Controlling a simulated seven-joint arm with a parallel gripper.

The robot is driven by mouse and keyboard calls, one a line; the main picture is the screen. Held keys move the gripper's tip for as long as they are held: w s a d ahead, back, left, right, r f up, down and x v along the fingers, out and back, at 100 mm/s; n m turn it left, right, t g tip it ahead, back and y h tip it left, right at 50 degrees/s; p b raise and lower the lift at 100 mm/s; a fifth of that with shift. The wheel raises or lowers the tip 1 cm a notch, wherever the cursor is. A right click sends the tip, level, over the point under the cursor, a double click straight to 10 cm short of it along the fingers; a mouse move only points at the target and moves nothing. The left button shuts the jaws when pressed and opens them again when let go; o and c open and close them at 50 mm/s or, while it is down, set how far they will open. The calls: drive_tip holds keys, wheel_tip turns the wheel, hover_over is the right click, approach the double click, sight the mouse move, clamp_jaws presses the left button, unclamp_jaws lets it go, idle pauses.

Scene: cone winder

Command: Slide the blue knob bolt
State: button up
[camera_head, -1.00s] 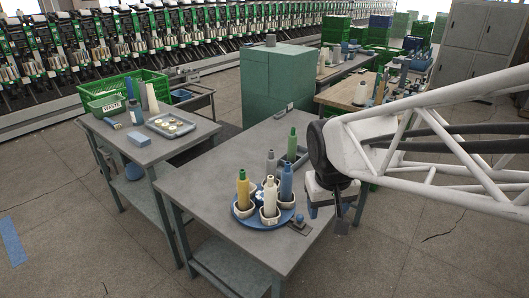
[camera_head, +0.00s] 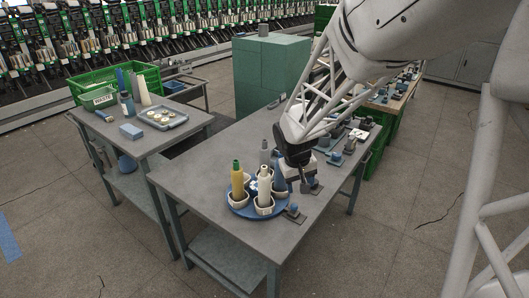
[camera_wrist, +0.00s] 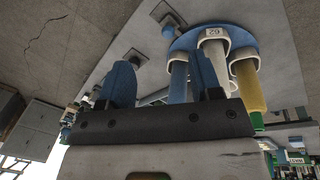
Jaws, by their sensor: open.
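A small blue knob on a square plate (camera_head: 292,209) sits on the grey table beside the round blue tray; it also shows at the top of the wrist view (camera_wrist: 168,29). A second small plate with a fitting (camera_head: 314,188) lies farther right, near my gripper (camera_head: 302,180). I see no contact with either knob plate.
The blue tray (camera_head: 236,212) holds yellow (camera_head: 238,182), white (camera_head: 264,186) and blue (camera_wrist: 178,82) bobbins in white cups, close to my gripper. More small fittings (camera_head: 335,158) stand on the table's right side. The table's front left (camera_head: 195,195) is clear.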

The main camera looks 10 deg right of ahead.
hover_over(294, 204)
drive_tip(key=a, duration=0.2)
wheel_tip(294, 204, down, 10)
drive_tip(key=shift+d+f+n+g, duration=0.2)
drive_tip(key=shift+n+g, duration=0.1)
drive_tip(key=shift+n, duration=0.1)
drive_tip(key=shift+w+d+f, duration=0.1)
drive_tip(key=shift+d+f, duration=0.15)
drive_tip(key=shift+f, duration=1)
drive_tip(key=shift+s+d+f, duration=0.1)
drive_tip(key=shift+d+f, duration=0.15)
drive_tip(key=shift+f, duration=1)
drive_tip(key=shift+w+d+f, duration=0.1)
drive_tip(key=shift+d+f, duration=0.15)
drive_tip(key=shift+f, duration=1)
clamp_jaws()
